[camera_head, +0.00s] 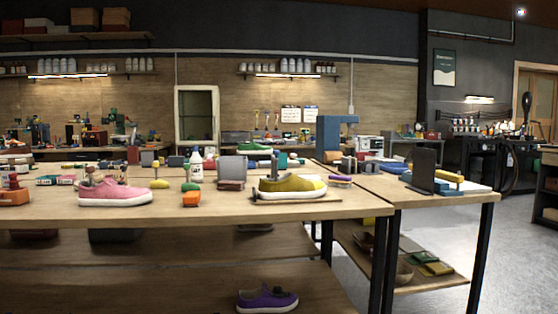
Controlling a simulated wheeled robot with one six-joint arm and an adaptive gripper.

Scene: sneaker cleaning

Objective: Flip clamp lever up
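My gripper is not in view. A yellow-green sneaker (291,188) sits at the front right of the near wooden table (225,211), on a thin board (330,200). A small upright fitting (274,165) stands at the sneaker's opening; it may be the clamp, but it is too small to tell. I cannot make out a lever or its position. A pink sneaker (115,193) sits at the left, with small upright parts (101,170) at its opening.
A white bottle (196,166), a grey block (232,169) and an orange item (191,198) stand between the sneakers. A blue frame (328,136) rises behind. A side table (440,200) holds a dark upright panel (423,168).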

